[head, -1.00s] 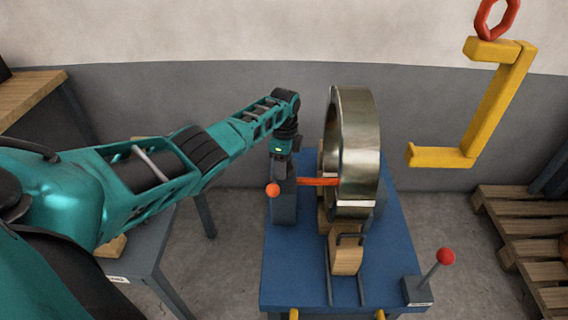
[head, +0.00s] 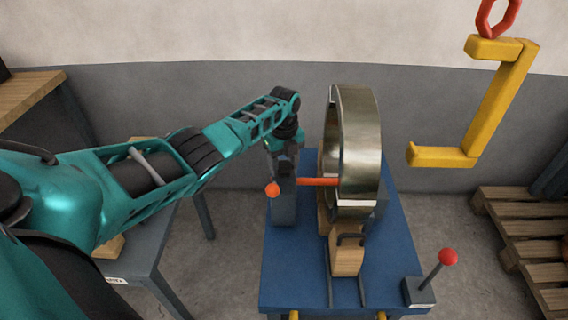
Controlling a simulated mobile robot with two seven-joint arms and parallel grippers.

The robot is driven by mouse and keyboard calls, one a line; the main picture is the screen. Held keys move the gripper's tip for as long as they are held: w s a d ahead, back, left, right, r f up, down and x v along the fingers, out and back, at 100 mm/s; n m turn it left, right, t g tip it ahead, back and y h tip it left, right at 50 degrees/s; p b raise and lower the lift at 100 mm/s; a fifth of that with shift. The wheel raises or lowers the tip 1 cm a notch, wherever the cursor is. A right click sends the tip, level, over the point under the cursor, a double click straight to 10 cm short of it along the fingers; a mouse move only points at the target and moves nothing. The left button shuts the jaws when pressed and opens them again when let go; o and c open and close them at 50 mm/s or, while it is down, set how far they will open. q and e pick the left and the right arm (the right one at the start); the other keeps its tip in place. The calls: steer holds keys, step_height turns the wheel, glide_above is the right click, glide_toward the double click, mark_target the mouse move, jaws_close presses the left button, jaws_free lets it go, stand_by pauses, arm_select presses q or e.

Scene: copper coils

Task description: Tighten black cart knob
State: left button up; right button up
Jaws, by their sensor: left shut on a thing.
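My left gripper (head: 284,164) points down over the grey post (head: 284,207) at the back left of the blue cart (head: 290,262). It is shut on the black knob at the top of that post. The knob is mostly hidden behind the gripper, and I cannot make out its outline. A large shiny metal coil (head: 360,150) stands upright on the cart, right of the gripper. An orange bar (head: 318,182) runs from the post toward the coil. My right gripper is not in view.
An orange ball (head: 272,190) sits beside the post. A red-tipped lever (head: 447,257) stands at the cart's front right. A yellow hook (head: 492,100) hangs at the upper right. Wooden pallets (head: 530,230) lie on the right, and a grey table (head: 150,250) stands left.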

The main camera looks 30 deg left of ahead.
mark_target(284, 166)
arm_select(q)
steer(key=shift+m, duration=0.4)
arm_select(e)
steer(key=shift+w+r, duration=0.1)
arm_select(q)
steer(key=o, duration=1)
steer(key=shift+o, duration=0.2)
step_height(284, 166, up, 13)
steer(key=p, duration=0.3)
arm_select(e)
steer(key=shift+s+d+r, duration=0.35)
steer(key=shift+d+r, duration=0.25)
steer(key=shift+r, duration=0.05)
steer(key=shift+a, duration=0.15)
